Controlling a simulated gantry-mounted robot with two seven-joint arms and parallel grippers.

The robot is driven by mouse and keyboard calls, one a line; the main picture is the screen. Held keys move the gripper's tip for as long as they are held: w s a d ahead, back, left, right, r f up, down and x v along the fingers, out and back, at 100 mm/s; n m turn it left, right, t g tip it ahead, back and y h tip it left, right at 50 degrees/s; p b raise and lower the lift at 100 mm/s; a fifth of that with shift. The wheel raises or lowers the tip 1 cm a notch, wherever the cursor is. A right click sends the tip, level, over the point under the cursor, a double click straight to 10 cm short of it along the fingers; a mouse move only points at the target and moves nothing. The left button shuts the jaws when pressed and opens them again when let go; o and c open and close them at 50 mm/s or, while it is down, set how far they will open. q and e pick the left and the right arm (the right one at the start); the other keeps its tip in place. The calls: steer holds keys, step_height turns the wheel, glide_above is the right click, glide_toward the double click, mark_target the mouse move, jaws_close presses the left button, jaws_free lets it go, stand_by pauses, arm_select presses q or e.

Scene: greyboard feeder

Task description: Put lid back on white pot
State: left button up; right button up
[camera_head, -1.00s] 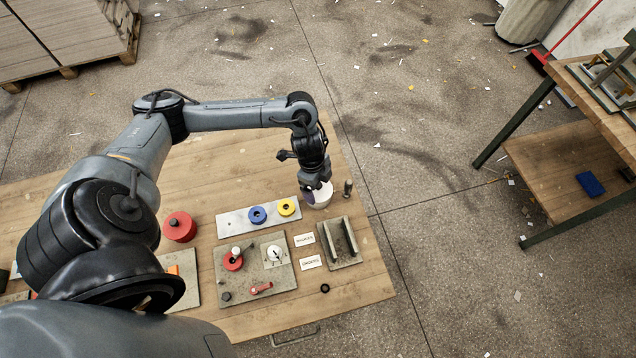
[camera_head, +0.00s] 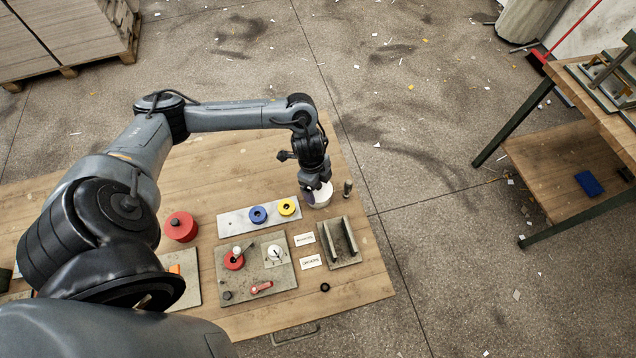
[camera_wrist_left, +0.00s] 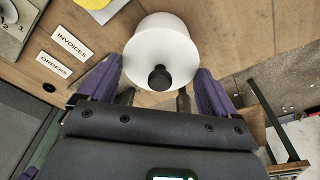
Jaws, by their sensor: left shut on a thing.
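The white pot (camera_head: 321,198) stands near the far right part of the wooden table, below my left gripper (camera_head: 316,187). The left wrist view shows the white pot (camera_wrist_left: 165,22) with the round white lid (camera_wrist_left: 145,60) in front of it, its black knob (camera_wrist_left: 160,78) facing the camera. My left gripper's purple fingers (camera_wrist_left: 158,82) are at either side of the lid, shut on it. The lid is at the pot's mouth; I cannot tell whether it is fully seated. The fingers partly hide the pot in the head view. My right gripper is not in view.
A slotted metal holder (camera_head: 340,258) and two label cards, INVOICES (camera_wrist_left: 72,42) and ORDERS (camera_wrist_left: 55,67), are nearer the front.

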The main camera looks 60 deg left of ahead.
arm_select(q)
steer(key=shift+p, duration=0.3)
stand_by(0.5)
stand_by(0.6)
steer(key=shift+f+p, duration=0.15)
steer(key=shift+p, duration=0.15)
stand_by(0.6)
steer(key=shift+p, duration=0.35)
stand_by(0.4)
steer(key=o, duration=0.7)
